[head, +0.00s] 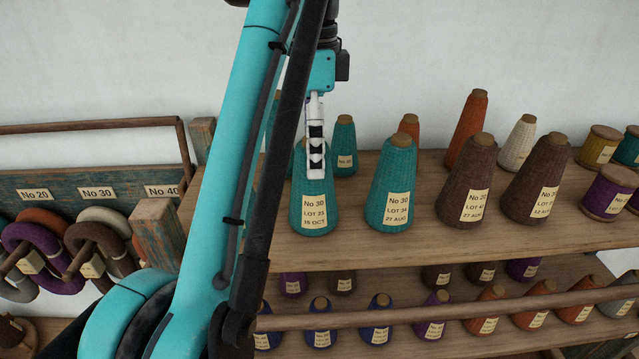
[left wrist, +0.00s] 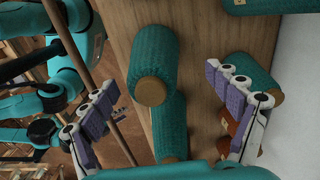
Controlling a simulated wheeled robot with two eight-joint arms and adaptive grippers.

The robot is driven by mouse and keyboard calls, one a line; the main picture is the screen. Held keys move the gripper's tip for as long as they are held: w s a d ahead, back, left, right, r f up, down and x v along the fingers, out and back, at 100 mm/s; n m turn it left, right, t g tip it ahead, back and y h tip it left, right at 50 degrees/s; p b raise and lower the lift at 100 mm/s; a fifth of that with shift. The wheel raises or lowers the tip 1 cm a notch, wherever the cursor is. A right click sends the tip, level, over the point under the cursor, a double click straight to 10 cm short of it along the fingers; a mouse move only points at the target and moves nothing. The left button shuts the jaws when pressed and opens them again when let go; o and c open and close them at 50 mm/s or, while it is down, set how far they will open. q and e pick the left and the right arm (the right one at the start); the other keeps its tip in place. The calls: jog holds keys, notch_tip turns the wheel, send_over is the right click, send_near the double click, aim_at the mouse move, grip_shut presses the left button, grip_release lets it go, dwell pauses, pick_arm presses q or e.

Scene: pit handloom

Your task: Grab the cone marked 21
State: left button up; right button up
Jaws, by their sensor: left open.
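The cone marked LOT 21 (head: 314,205) is teal with a brown tip and a label reading No 30, 15 OCT. It stands upright at the front of the upper shelf. My left gripper (head: 316,148) points down at its top and hides part of it in the head view. In the left wrist view the gripper (left wrist: 162,82) is open, with the teal cone (left wrist: 155,50) between its spread fingers. I cannot tell whether a finger touches it. My right gripper is not in view.
A similar teal cone (head: 390,185) stands close to the right, with another (head: 344,148) behind. Brown cones (head: 468,180) stand farther right on the upper shelf (head: 420,240). A lower shelf holds several small cones behind a wooden rail (head: 450,309). The wall (head: 420,60) is behind.

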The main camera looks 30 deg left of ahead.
aim_at(313, 183)
pick_arm(q)
jog(key=f, duration=0.5)
jog(key=shift+s+p, duration=0.25)
jog(key=shift+p, duration=0.1)
jog(key=shift+d+f, duration=0.1)
jog(key=shift+f, duration=0.25)
jog(key=shift+s+f, duration=0.15)
jog(key=shift+s, duration=0.1)
jog(key=c, duration=1.4)
